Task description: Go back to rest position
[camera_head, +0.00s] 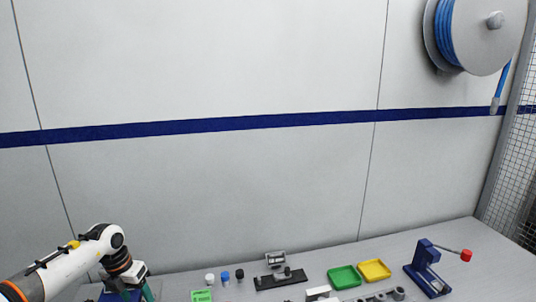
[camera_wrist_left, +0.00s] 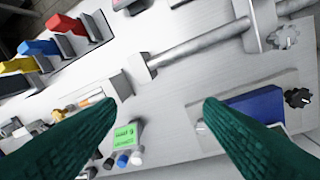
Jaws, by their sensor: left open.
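My left arm comes in at the lower left of the head view, and its gripper (camera_head: 138,292) is low over the bench there, partly cut off by the lower frame edge. In the left wrist view the two dark green fingers of this gripper (camera_wrist_left: 157,103) are wide apart, with nothing held between them. Beyond the fingertips lies the light bench surface. My right arm and gripper are not in view.
A green label block (camera_head: 201,295), small knobs (camera_head: 225,276), a black fixture (camera_head: 280,280), green tray (camera_head: 344,277), yellow tray (camera_head: 374,270) and blue press (camera_head: 425,265) line the bench. A blue block (camera_wrist_left: 258,106) is near the right finger. Room above the bench is clear.

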